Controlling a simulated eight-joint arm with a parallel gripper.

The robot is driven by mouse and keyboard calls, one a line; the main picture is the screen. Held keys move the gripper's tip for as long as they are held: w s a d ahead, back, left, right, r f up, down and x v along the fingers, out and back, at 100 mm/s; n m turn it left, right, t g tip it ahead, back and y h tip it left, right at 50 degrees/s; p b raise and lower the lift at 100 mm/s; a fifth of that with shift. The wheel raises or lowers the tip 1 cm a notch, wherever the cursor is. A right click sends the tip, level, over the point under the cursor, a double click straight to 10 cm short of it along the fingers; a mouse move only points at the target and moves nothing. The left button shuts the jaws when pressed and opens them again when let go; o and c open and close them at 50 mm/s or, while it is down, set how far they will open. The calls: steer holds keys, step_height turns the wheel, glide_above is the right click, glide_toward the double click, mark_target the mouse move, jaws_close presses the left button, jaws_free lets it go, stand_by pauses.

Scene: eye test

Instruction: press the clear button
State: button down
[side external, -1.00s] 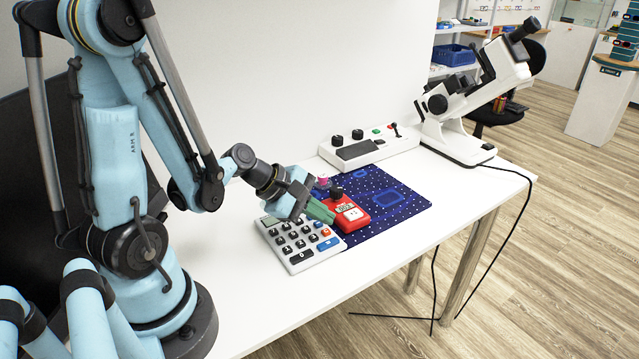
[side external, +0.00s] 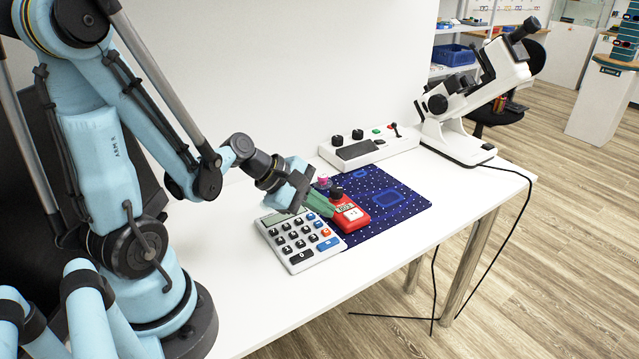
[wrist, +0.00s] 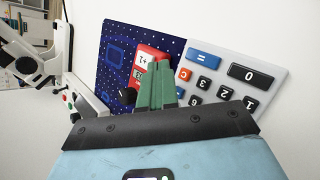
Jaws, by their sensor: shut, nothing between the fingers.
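The calculator (side external: 300,257) is white with dark keys and lies on the table. Its orange-red key (side external: 325,232) is on the right side above the blue key (side external: 328,243). In the wrist view the orange key (wrist: 185,76) sits beside the blue equals key (wrist: 203,58); the orange key's mark is too small to read surely. My gripper (side external: 330,212) has green fingers, closed together and empty. They hang over the gap between the calculator's upper right and the red counter (side external: 352,217). In the wrist view the fingers (wrist: 158,80) hide part of the counter.
The dark blue dotted mat (side external: 400,202) lies under the counter. A black knob and a pink piece (side external: 323,182) are close by the fingers. A white control box (side external: 370,148) and a white eye instrument (side external: 460,130) stand behind. Bare table lies in front of the calculator.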

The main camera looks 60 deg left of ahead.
steer(key=shift+s+r, duration=0.1)
steer(key=shift+r, duration=1.95)
steer(key=s+d+r+m+y, duration=0.1)
steer(key=d+m+y, duration=0.1)
steer(key=m, duration=0.9)
steer(key=s+d+r+m+g+y, duration=0.1)
steer(key=s+d+r+m, duration=0.1)
steer(key=m, duration=0.9)
steer(key=shift+d+r+y, duration=0.25)
steer(key=shift+d+y, duration=0.1)
steer(key=shift+y, duration=0.05)
steer(key=shift+g, duration=0.3)
steer(key=w+a+f+h, duration=0.1)
steer(key=w+a+h, duration=0.2)
steer(key=a+h, duration=0.2)
steer(key=shift+w+a+m+g+h, duration=0.2)
steer(key=shift+m+g+h, duration=0.15)
steer(key=shift+h, duration=0.55)
